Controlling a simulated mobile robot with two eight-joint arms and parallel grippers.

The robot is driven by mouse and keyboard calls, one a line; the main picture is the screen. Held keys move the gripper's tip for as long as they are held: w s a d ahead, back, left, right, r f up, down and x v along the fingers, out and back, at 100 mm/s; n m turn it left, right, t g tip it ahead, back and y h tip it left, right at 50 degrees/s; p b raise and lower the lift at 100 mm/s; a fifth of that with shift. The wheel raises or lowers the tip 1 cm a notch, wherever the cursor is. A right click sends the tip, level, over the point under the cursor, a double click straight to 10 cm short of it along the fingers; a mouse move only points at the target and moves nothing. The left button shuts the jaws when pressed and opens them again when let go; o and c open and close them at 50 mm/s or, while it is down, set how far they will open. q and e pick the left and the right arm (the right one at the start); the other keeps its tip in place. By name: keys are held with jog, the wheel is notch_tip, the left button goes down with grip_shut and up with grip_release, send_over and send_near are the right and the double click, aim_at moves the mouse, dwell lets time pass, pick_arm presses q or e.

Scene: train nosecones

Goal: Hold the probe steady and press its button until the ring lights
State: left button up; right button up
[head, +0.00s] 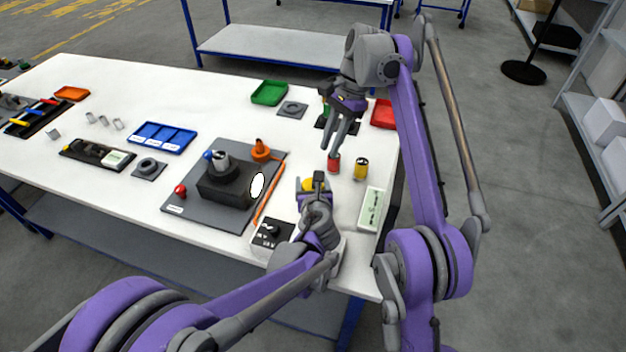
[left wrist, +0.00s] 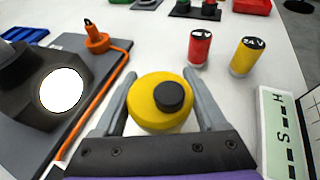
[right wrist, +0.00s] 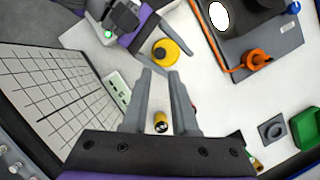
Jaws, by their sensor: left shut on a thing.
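A yellow round body with a black button on top (head: 311,184), which looks like the probe, stands near the table's front right. In the left wrist view it (left wrist: 145,109) sits between the fingers of my left gripper (left wrist: 158,78), which is shut on it. No lit ring shows on it. My right gripper (right wrist: 160,72) is open and empty, above the table near the red cylinder (head: 334,165). In the right wrist view the yellow body (right wrist: 159,55) appears just beyond its fingertips, apart from them.
A black block (head: 222,191) with a white oval face stands on a grey plate, left of the left gripper. An orange piece (head: 261,150) with an orange cable stands beside it. A yellow cylinder (head: 361,170) and a pale panel (head: 372,209) stand at right.

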jog(key=shift+a+r+n, duration=0.15)
jog(key=shift+n, duration=0.35)
jog(key=shift+c, duration=1.1)
jog(key=shift+s+a+r+n, duration=0.15)
jog(key=shift+n, duration=0.65)
grip_shut()
notch_tip(320, 180, up, 5)
jog(key=s+a+n+t+h, duration=0.2)
jog(key=n+h, duration=0.1)
jog(key=n, duration=1.9)
jog(key=shift+a+r, duration=0.15)
jog(key=shift+a, duration=0.25)
